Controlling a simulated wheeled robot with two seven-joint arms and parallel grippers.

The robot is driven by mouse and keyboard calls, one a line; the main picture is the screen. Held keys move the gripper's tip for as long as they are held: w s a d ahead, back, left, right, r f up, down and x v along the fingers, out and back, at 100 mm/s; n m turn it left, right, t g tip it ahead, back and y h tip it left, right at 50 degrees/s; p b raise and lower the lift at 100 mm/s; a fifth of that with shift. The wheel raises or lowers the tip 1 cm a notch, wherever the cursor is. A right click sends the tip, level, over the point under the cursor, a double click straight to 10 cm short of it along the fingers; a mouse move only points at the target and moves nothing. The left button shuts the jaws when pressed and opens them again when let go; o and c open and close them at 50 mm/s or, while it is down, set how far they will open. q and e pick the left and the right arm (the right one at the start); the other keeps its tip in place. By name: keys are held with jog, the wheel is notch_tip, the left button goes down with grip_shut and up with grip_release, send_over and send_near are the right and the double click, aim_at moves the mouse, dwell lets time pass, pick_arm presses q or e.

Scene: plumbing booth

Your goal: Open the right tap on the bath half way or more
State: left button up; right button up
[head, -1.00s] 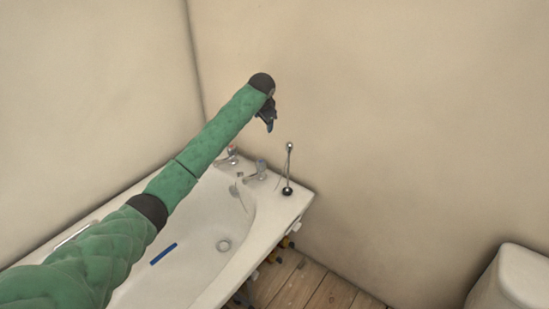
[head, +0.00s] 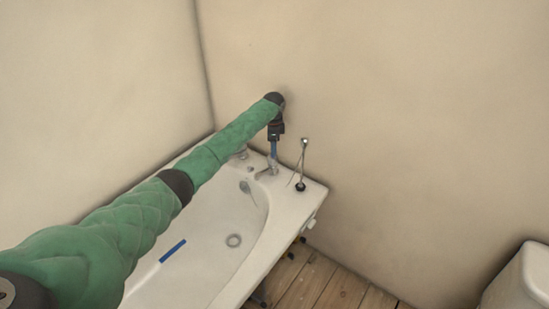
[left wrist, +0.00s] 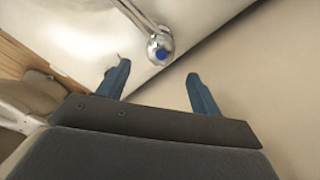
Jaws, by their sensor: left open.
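The right tap (head: 272,168) is a chrome tap at the far end of the white bath (head: 313,190). In the left wrist view the right tap (left wrist: 160,48) shows its round chrome head with a blue centre, ahead of my fingers and roughly between their lines. My left gripper (head: 273,155) points down just above this tap in the head view. In the left wrist view my left gripper (left wrist: 158,78) has its two blue fingers spread, with nothing between them. Whether a finger touches the tap is unclear. My right gripper is not in view.
The left tap (head: 240,153) stands on the bath's far rim, partly behind my arm. Walls rise close behind.

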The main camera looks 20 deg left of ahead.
aim_at(273, 158)
pick_arm(q)
jog(key=shift+a+f+m, duration=0.1)
jog(key=shift+f+m, duration=0.15)
jog(key=shift+m, duration=0.05)
notch_tip(273, 158, down, 6)
jog(key=shift+f+p, duration=0.1)
jog(key=shift+p, duration=0.35)
jog(key=shift+f, duration=0.65)
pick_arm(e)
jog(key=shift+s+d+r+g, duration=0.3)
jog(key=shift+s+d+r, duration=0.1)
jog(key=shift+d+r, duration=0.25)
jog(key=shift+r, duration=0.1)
pick_arm(q)
jog(key=c, duration=1)
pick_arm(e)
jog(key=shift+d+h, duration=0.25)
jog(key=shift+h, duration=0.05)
